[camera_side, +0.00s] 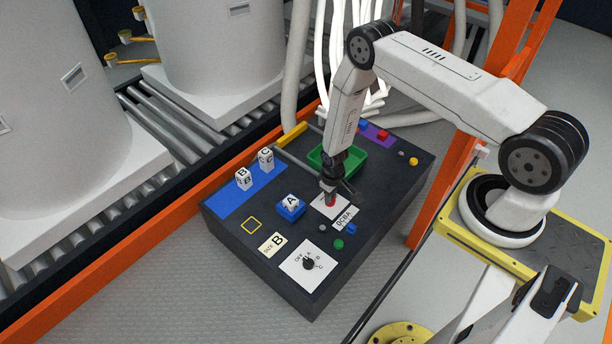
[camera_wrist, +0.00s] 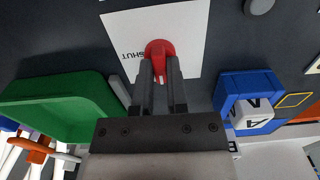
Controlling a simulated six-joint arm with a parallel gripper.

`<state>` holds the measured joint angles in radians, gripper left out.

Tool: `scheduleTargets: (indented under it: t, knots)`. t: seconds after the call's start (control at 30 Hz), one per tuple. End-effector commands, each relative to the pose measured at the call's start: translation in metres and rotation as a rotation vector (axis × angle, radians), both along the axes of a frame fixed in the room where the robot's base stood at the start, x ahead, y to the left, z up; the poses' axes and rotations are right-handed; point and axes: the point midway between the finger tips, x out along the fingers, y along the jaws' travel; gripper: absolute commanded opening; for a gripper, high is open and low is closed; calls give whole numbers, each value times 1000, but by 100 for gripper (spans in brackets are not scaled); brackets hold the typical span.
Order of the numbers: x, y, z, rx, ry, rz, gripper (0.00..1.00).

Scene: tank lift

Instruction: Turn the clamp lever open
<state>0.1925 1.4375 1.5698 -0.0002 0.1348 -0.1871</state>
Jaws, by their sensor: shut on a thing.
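The clamp lever is a red piece (camera_side: 330,200) on a white plate (camera_side: 342,211) near the middle of the dark work surface. In the wrist view the red lever (camera_wrist: 158,47) has a round top, and the white plate (camera_wrist: 185,28) beneath it carries the word SHUT at the left. My gripper (camera_side: 328,190) reaches down from above onto the lever. In the wrist view my gripper (camera_wrist: 160,75) has its two fingers closed around the lever's lower part, which they partly hide. Which way the lever points is hard to tell.
A green tray (camera_side: 367,163) is close behind the gripper. A blue holder (camera_side: 291,215) with block A (camera_side: 290,202) stands to the left. Two lettered blocks stand on a blue mat (camera_side: 228,199). A dial plate (camera_side: 300,272) and a green button (camera_side: 338,244) lie in front.

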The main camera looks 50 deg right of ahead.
Motion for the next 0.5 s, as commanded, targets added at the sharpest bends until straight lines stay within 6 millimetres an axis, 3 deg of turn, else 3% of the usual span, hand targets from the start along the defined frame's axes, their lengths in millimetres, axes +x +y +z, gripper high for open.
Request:
scheduleTargets:
  t: [0.47, 0.5]
  knots:
    - [1, 0, 0, -1, -2, 22, 0]
    - [1, 0, 0, -1, -2, 22, 24]
